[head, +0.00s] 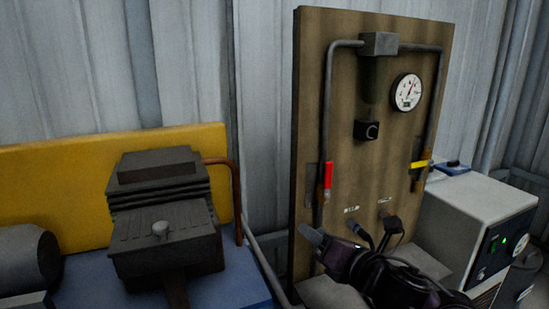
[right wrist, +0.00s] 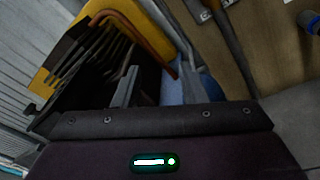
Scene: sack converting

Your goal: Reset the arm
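My right gripper (head: 318,240) shows low in the middle of the head view, in front of the lower part of the wooden board. Its grey finger end points up and left, and its dark purple body and black cables run to the lower right. In the right wrist view, two grey fingers (right wrist: 158,84) stand apart with nothing held between them. The blue surface and copper pipe show beyond them. My left gripper is in neither view.
A wooden board (head: 345,125) carries pipes, a gauge (head: 408,92), a red-handled valve (head: 328,176) and a yellow-handled valve (head: 421,164). A white box (head: 470,215) stands right. A dark ribbed machine (head: 165,235) with a copper pipe (head: 236,190) stands left, before a yellow panel (head: 60,180).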

